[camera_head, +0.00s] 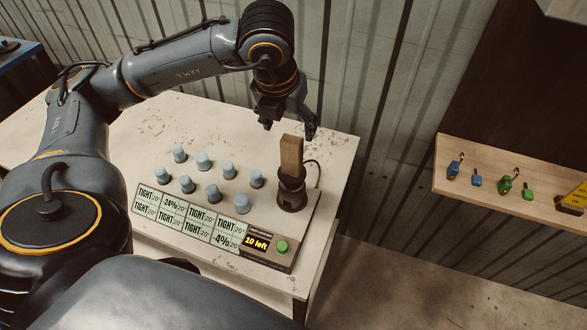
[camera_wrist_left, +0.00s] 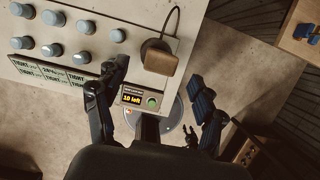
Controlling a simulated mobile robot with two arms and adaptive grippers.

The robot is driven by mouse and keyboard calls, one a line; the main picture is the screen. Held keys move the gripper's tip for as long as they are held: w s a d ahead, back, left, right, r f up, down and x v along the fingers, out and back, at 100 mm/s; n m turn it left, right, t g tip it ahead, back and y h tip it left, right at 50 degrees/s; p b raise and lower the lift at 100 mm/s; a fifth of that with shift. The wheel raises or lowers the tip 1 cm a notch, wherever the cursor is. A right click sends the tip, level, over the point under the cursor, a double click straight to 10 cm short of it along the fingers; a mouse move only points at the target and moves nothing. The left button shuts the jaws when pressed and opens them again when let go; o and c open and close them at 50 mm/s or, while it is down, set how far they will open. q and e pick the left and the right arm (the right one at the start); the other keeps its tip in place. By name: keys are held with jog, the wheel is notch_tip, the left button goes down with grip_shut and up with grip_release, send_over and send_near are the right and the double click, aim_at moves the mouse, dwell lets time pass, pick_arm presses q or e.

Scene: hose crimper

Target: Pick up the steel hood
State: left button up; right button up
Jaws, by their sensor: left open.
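My left gripper (camera_head: 289,130) is open and empty, pointing down just above and behind a brown upright block (camera_head: 291,155). The block stands in a black round holder (camera_head: 291,192) at the right end of a crimper panel. In the left wrist view the block (camera_wrist_left: 160,57) shows between and beyond the two spread fingers of the left gripper (camera_wrist_left: 158,72); no contact shows. No piece is clearly recognisable as a steel hood; I cannot tell whether the block is it. A small dark claw shape low in the left wrist view may be my right gripper; its state is unclear.
Several blue-grey knobs (camera_head: 203,161) stand on the panel. Labels (camera_head: 188,215), a "10 left" display (camera_head: 258,242) and a green button (camera_head: 281,247) are in front. The table (camera_head: 334,160) ends just right of the holder. A wooden shelf (camera_head: 540,205) holds small blue and green items.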

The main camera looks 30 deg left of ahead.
aim_at(291, 139)
pick_arm(q)
jog(key=p+x, duration=0.1)
jog(key=x, duration=0.5)
jog(key=shift+f, duration=0.15)
jog(key=x, duration=0.1)
jog(key=p+x, duration=0.2)
jog(key=x, duration=0.1)
jog(key=shift+s+d+f, duration=0.15)
jog(key=shift+s+d, duration=0.05)
jog(key=shift+s, duration=0.15)
jog(key=shift+w+f, duration=0.2)
jog(key=shift+f, duration=0.4)
jog(key=shift+r, duration=0.1)
grip_shut()
